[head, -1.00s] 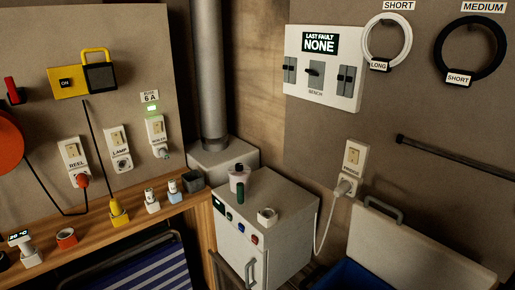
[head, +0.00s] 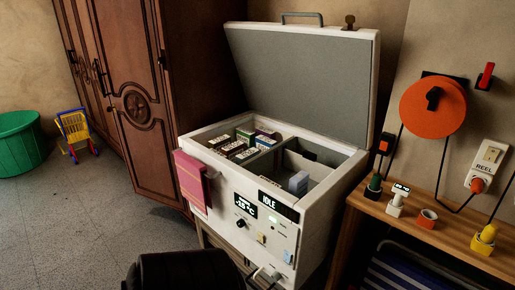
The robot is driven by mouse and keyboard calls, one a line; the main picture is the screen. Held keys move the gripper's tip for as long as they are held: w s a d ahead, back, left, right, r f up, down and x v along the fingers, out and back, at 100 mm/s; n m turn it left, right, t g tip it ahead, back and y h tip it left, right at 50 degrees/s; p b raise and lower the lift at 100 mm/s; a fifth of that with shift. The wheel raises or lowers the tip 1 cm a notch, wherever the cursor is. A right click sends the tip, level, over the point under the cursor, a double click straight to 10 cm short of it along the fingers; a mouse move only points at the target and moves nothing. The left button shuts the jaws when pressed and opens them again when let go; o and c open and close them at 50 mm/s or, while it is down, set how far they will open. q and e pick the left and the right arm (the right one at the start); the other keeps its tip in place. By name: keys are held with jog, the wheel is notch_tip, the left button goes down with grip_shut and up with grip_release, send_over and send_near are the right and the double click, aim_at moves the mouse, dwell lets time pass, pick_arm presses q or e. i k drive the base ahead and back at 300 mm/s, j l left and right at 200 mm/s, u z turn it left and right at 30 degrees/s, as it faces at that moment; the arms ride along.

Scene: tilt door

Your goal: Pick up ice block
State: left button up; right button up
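A chest freezer (head: 245,212) stands in the middle of the head view with its lid (head: 305,85) tilted up open. A small pale bluish-white block (head: 298,183), which looks like the ice block, is in the freezer's right compartment near the front wall. Its lower part is hidden by the front rim. Several small labelled boxes (head: 232,148) fill the left compartment. I see neither of my grippers. A dark rounded shape at the bottom edge is cut off, and I cannot tell what it is.
A pink cloth (head: 192,182) hangs over the freezer's front left corner. A wooden wardrobe (head: 135,90) stands behind at the left. A wooden bench (head: 420,232) with small plugs is at the right. A green tub (head: 22,142) and toy cart (head: 75,128) stand left; the floor (head: 90,215) between is clear.

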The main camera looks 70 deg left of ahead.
aim_at(298, 185)
jog(key=u, duration=1.85)
